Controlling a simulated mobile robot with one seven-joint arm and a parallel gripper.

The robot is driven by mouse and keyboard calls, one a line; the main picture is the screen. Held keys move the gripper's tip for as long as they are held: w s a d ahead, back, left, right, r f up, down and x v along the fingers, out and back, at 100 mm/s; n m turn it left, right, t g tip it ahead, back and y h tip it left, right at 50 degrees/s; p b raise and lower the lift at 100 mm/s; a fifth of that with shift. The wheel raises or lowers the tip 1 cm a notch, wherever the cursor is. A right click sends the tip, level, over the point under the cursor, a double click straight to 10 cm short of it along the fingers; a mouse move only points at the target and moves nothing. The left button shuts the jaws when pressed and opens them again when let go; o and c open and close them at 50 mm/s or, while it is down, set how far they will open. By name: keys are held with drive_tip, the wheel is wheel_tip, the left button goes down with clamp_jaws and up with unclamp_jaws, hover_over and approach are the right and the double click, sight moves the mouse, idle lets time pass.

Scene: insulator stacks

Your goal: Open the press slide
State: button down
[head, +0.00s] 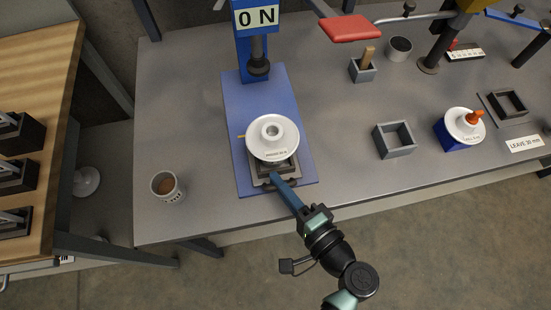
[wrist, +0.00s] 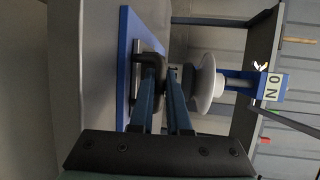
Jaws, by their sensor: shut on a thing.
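The blue press (head: 242,120) stands on the grey bench with its base plate flat and its column at the back. The press slide (head: 258,176), a dark grey block, sits at the front of the base. A white ribbed disc (head: 285,146) sits over the slide, below the dark ram (head: 258,66) and apart from it. My gripper (head: 276,178) reaches in from the front right and is shut on the slide's front part. In the wrist view, my gripper (wrist: 167,88) meets a dark handle-like part of the slide (wrist: 151,72), beside the white disc (wrist: 203,84); the fingers partly hide the grip.
A cup (head: 166,188) stands left of the press. An open grey frame (head: 394,140) and a blue block with a white disc (head: 463,126) stand to the right. A red pad (head: 350,28) overhangs the back. The bench between press and frame is clear.

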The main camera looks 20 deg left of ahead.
drive_tip(key=shift+s+d, duration=0.15)
drive_tip(key=c, duration=1.2)
unclamp_jaws()
drive_tip(key=shift+o, duration=0.2)
drive_tip(key=b+v, duration=0.1)
drive_tip(key=v, duration=1.2)
